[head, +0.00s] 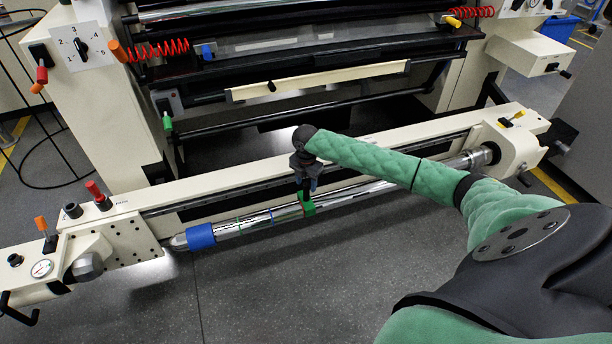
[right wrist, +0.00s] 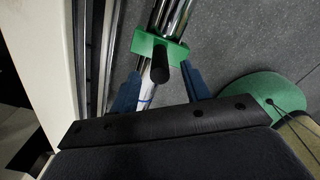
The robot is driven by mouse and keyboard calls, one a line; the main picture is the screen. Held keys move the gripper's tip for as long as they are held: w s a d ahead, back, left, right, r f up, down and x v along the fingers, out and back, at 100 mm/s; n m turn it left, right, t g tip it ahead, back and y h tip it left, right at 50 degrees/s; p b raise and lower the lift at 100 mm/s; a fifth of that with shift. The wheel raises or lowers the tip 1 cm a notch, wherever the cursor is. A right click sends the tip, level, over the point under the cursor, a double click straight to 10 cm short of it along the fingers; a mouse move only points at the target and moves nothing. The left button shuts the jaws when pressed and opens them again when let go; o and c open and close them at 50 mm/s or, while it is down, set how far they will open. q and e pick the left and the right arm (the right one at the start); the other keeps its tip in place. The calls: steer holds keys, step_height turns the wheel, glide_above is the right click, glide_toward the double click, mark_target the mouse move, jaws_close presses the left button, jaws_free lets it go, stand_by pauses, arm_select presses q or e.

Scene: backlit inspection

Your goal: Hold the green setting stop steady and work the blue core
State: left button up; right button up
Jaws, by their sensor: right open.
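The green setting stop (head: 308,204) sits on the shiny rail in the middle of the long cream beam. In the right wrist view the green stop (right wrist: 146,42) carries a black knob (right wrist: 160,66). The blue core (head: 200,237) is a blue sleeve near the left end of the bar, away from my gripper. My right gripper (head: 307,188) is right above the stop. In the right wrist view its blue fingers (right wrist: 161,76) are apart, one on each side of the knob; I cannot tell whether they touch it. My left gripper is not in view.
The cream beam (head: 240,180) runs from the gauge block (head: 42,268) at left to the end block (head: 515,143) at right. Red and orange knobs (head: 95,191) stand up near the left end. The machine frame rises behind. The grey floor (head: 290,290) in front is clear.

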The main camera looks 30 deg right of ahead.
mark_target(306, 195)
steer(key=shift+f, duration=1.5)
jaws_close()
